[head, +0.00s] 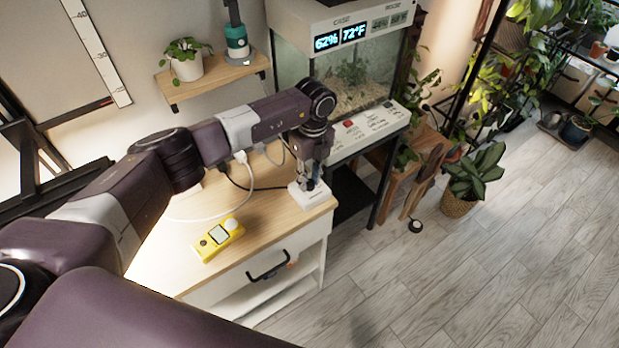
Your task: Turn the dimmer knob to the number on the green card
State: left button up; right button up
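A small white box (314,198), which looks like the dimmer, sits at the right front corner of the wooden cabinet top. My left gripper (312,183) points down right over this box, with its fingertips at or just above its top. The knob is hidden by the gripper, and its pointer and numbers cannot be read. I cannot tell whether the fingers touch or grip the knob. I see no green card that I can make out. My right gripper is not in view.
Cables run behind my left gripper. A glass terrarium (345,75) with a display reading 62% and 72°F stands behind. A potted plant (458,203) stands on the open floor at right.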

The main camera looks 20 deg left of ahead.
pick_arm(q)
grip_shut()
jog(key=m+b, duration=0.4)
jog(key=m, duration=0.1)
jog(key=shift+d+f+m, duration=0.1)
jog(key=shift+f+m, duration=0.05)
jog(key=shift+m, duration=0.25)
jog(key=m+b, duration=0.3)
jog(key=m, duration=0.1)
jog(key=shift+m+b, duration=0.75)
jog(key=shift+m, duration=0.25)
jog(key=shift+r, duration=0.2)
